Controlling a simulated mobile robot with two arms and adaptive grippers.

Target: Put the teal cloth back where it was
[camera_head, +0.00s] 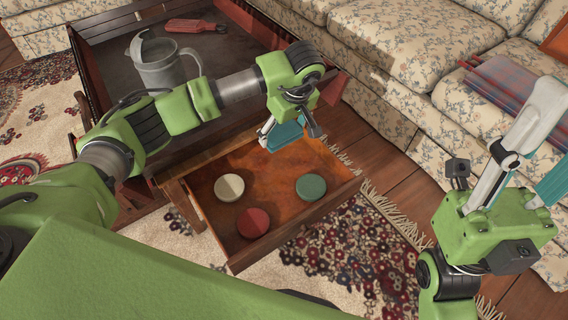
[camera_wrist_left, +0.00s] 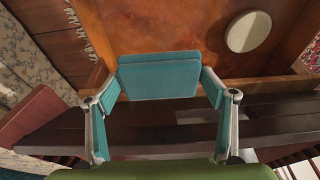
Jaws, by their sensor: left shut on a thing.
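The teal cloth (camera_wrist_left: 160,76) shows as a flat folded square between the fingers of my left gripper (camera_wrist_left: 162,92) in the left wrist view. My left gripper is shut on it. In the head view, my left gripper (camera_head: 284,128) holds the cloth (camera_head: 281,138) above the back right part of an open wooden drawer (camera_head: 335,204); the arm hides part of it. My right gripper (camera_head: 548,150) is at the right edge, fingers spread, with nothing seen between them.
The drawer holds a white disc (camera_head: 229,187), a red disc (camera_head: 253,223) and a green disc (camera_head: 311,187). A floral sofa (camera_head: 395,45) stands behind, with a plaid cloth (camera_head: 505,82).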

